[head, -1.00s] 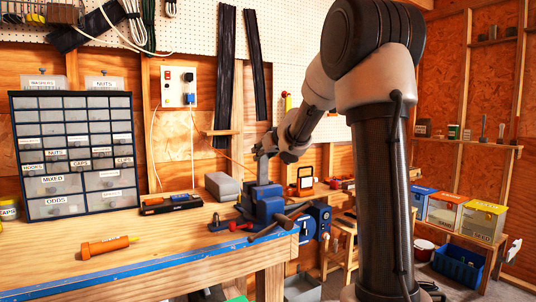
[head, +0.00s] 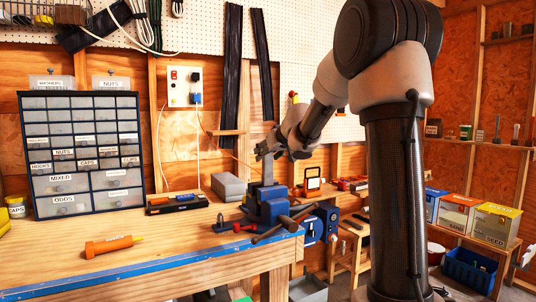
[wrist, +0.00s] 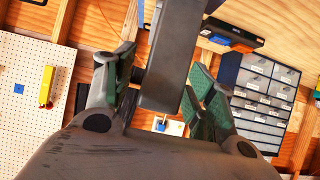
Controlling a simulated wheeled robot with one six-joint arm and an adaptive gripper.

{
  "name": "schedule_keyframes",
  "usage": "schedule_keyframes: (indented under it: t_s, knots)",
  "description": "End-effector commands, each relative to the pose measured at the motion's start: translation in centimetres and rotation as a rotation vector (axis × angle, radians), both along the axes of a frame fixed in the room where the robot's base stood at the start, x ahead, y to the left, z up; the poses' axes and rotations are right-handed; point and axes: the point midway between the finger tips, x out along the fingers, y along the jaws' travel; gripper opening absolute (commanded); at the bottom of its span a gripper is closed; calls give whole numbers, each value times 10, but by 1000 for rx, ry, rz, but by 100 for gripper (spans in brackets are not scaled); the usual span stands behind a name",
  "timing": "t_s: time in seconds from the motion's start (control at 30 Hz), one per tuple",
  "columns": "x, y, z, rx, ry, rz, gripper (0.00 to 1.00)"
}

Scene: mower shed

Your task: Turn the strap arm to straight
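A blue vise (head: 268,208) stands at the right end of the bench in the head view. A grey upright piece, which looks like the strap arm (head: 267,172), rises from the vise to my gripper (head: 262,150). In the wrist view a broad grey bar (wrist: 170,55) comes down from the top edge between the green-padded fingers of my gripper (wrist: 160,95). The fingers stand apart on either side of it, with a gap visible at the right pad. Contact at the left pad is unclear. The lower joint of the strap arm is hidden.
A grey block (head: 228,187), a black case (head: 177,203) and an orange tube (head: 112,244) lie on the bench (head: 190,262). A drawer cabinet (head: 84,152) stands at the left. A power box (head: 185,87) hangs on the wall behind.

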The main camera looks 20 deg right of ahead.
Motion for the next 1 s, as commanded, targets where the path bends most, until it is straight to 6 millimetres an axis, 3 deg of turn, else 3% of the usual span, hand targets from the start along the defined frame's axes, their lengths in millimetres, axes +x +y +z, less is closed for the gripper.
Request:
schedule_keyframes:
  t_s: [0.37, 0.8, 1.0]
  knots:
    - [-9, 0, 6, 0, -2, 1, 56]
    - [-87, -4, 51, -1, -2, -2, 56]
    - [-103, -5, 60, 1, -2, -1, 56]
